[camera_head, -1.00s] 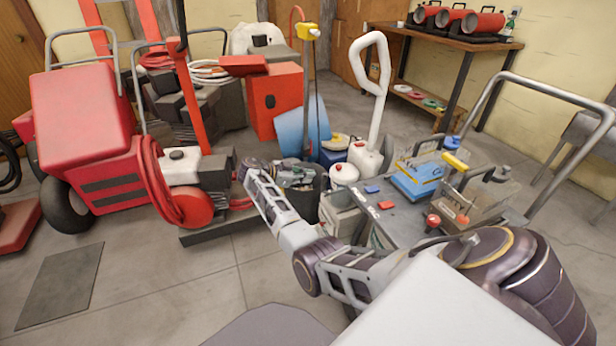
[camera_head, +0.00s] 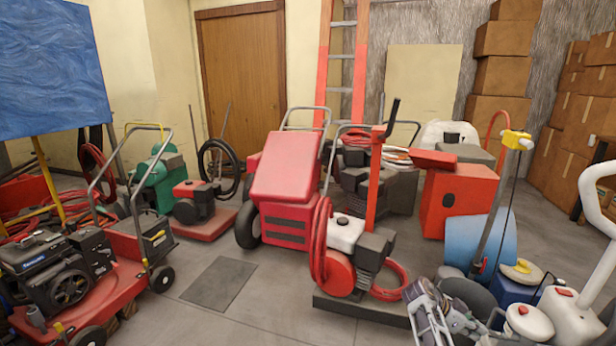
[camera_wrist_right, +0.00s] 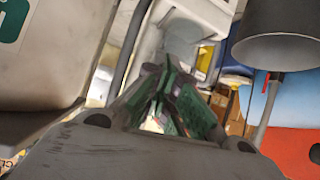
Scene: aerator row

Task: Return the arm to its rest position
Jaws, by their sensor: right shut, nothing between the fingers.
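My right gripper (camera_head: 468,322) is at the lower right edge of the head view, partly cut off, in front of a dark round bin (camera_head: 470,294). In the right wrist view the fingers (camera_wrist_right: 172,98) with green pads are close together, with nothing held. The wrist view is blurred, so I cannot tell how near the fingers are to the things behind them. My left gripper is not in view.
A red-framed machine with a hose (camera_head: 340,270) stands left of the right gripper. A dark grey machine part (camera_wrist_right: 280,38) fills the wrist view's upper right. Open floor (camera_head: 270,315) lies front centre.

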